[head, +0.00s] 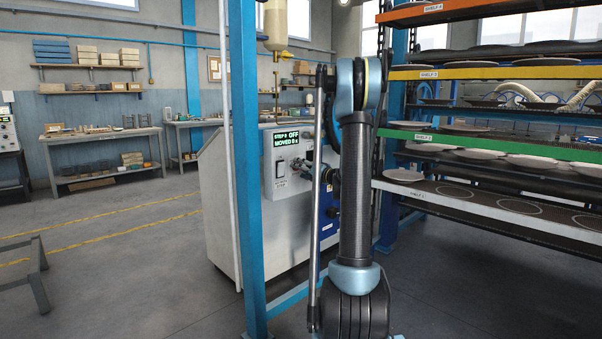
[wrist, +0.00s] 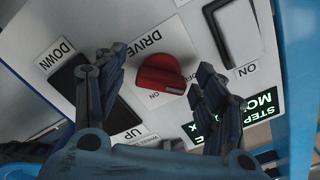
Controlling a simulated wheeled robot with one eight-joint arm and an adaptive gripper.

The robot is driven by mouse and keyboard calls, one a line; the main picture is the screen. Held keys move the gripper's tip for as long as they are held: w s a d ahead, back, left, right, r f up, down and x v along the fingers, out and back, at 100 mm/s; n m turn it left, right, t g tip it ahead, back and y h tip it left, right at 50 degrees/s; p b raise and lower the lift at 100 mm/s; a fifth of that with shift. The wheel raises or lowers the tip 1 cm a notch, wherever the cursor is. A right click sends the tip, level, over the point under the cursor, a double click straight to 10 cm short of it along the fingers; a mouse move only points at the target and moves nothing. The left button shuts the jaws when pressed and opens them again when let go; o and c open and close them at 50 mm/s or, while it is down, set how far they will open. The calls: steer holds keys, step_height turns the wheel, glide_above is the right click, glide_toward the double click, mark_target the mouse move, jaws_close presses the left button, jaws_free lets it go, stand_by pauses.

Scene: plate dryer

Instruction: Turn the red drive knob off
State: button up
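The red drive knob (wrist: 162,74) sits on a pale control panel (wrist: 170,32) in the wrist view, under the upside-down label DRIVE. ON lettering shows beside it. Its narrow grip appears to point right and slightly down. My gripper (wrist: 160,68) has its two dark blue fingers apart, one left and one right of the knob, with visible gaps; their depth relative to it is unclear. In the head view the gripper (head: 313,165) is at the cabinet's panel, partly hidden by my arm. The knob is not discernible there.
Dark rocker switches (wrist: 72,82) labelled DOWN and UP lie left of the knob. A black handle-like frame (wrist: 222,35) is at upper right. In the head view, a blue post (head: 247,170) stands left of my arm and a rack of plates (head: 500,210) stands right.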

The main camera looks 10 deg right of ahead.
steer(key=v, duration=1.2)
steer(key=shift+f, duration=0.1)
steer(key=s+a+f+n+g+h, duration=0.1)
steer(key=s+a+f+g, duration=0.25)
steer(key=s+a, duration=0.55)
steer(key=s+a+f+n+g+h, duration=0.15)
steer(key=s+a+g, duration=0.35)
steer(key=s, duration=0.7)
steer(key=s+d+f+g+h, duration=0.1)
steer(key=s+f, duration=0.3)
steer(key=s, duration=0.4)
steer(key=s+d+f+g+h, duration=0.1)
steer(key=s+d+f+h, duration=0.3)
steer(key=s, duration=0.5)
steer(key=s+d+f+g+h, duration=0.2)
steer(key=s+f+h, duration=0.1)
steer(key=s, duration=0.6)
steer(key=shift+d+f+m, duration=0.15)
steer(key=shift+f+m, duration=0.2)
steer(key=shift+f, duration=0.35)
